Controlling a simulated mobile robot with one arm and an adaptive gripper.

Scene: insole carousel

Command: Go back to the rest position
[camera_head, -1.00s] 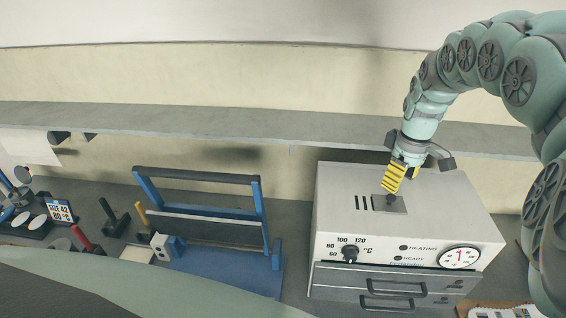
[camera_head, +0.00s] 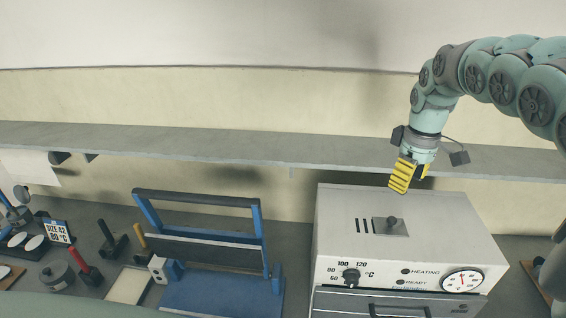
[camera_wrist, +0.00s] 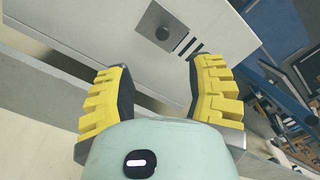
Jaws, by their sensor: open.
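My gripper (camera_head: 408,177) has yellow ridged fingers and hangs above the white heating oven (camera_head: 345,212), near its back edge. In the wrist view the two fingers of my gripper (camera_wrist: 160,88) stand wide apart with nothing between them.
A grey shelf (camera_head: 250,147) runs along the wall behind my gripper. A blue press frame (camera_head: 147,211) stands left of the oven. Hand tools, a round tin (camera_head: 57,276) and a "SIZE 42 80 °C" sign (camera_head: 58,231) are at the left.

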